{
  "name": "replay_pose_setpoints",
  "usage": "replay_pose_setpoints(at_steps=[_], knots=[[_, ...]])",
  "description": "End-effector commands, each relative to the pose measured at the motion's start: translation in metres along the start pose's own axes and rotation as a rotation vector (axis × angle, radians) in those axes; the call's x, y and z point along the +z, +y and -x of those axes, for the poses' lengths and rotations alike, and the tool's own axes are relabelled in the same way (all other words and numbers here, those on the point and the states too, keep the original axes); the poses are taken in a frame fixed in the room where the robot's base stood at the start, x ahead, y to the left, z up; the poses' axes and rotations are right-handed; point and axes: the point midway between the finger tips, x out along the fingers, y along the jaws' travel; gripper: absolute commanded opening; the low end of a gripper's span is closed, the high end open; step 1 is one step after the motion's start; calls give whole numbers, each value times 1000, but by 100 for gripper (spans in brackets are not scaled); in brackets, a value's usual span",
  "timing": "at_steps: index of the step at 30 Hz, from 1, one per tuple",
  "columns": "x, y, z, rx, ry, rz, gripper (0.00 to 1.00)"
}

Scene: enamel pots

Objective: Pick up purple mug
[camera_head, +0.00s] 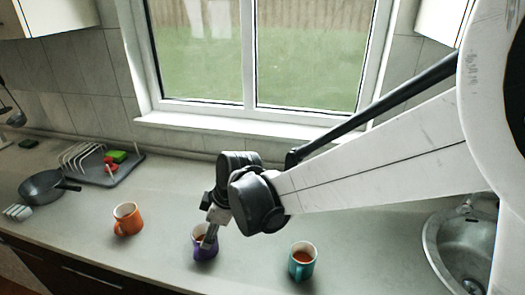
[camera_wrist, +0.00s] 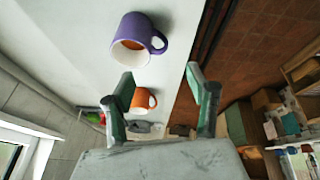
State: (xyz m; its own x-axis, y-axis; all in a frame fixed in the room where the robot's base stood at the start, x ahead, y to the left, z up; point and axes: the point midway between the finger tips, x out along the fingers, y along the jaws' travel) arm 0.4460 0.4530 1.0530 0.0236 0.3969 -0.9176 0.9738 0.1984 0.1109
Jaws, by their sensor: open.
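The purple mug (camera_head: 201,250) stands on the counter, white inside with brownish-orange contents. My gripper (camera_head: 211,236) reaches down over it and hides part of its right side in the head view. In the wrist view the purple mug (camera_wrist: 118,34) lies beyond the left fingertip, its handle pointing right toward the space ahead of the fingers. I cannot tell whether a finger touches the mug.
An orange mug (camera_head: 127,219) stands to the left and a teal mug (camera_head: 301,263) to the right. A dark pan (camera_head: 42,187) and a dish rack on a grey tray (camera_head: 121,173) are farther left. A sink (camera_head: 465,250) is at right. The counter's front edge runs close by the mugs.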

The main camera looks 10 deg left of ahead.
Motion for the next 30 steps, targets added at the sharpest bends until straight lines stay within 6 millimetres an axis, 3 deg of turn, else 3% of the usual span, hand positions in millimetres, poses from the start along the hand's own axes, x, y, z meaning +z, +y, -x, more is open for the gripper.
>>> replay_pose_setpoints(at_steps=[15, 30], knots=[[-1, 0, -69, 0, -1, 1, 53], [-4, 2, -100, 0, -1, -1, 53]])
